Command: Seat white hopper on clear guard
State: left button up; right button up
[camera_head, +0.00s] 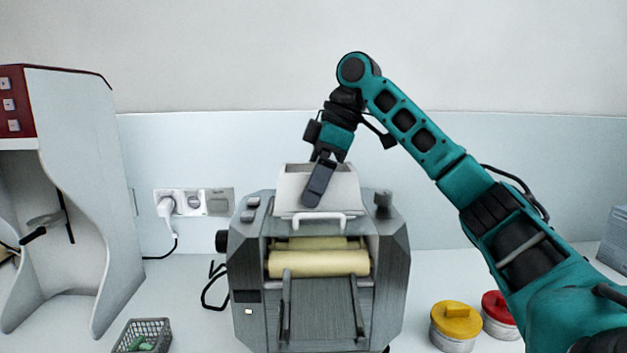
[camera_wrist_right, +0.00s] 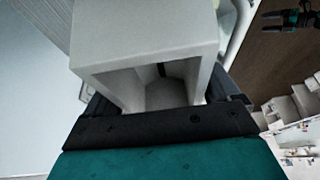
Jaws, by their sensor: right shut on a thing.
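The white hopper (camera_head: 290,188) is at the top of the grey mill (camera_head: 240,270), above its cream rollers (camera_head: 318,263). My right gripper (camera_head: 318,185) reaches down from above and is shut on the hopper; one dark finger lies across its front face. In the right wrist view the hopper (camera_wrist_right: 150,35) fills the space between the fingers of my gripper (camera_wrist_right: 165,105), its open top towards the camera. A white bar-like handle (camera_head: 318,220) shows just below the hopper. I cannot make out the clear guard, nor whether the hopper touches it.
A yellow-lidded jar (camera_head: 455,320) and a red-lidded jar (camera_head: 498,308) stand right of the mill. A grey basket (camera_head: 145,334) is at the front left. A white and red cabinet (camera_head: 75,170) stands at the left. A wall socket (camera_head: 194,202) with a plugged cable is behind.

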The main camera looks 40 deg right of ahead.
jog(key=shift+f, duration=0.25)
dwell(0.7)
jog(key=o, duration=1.2)
jog(key=shift+v, duration=6.45)
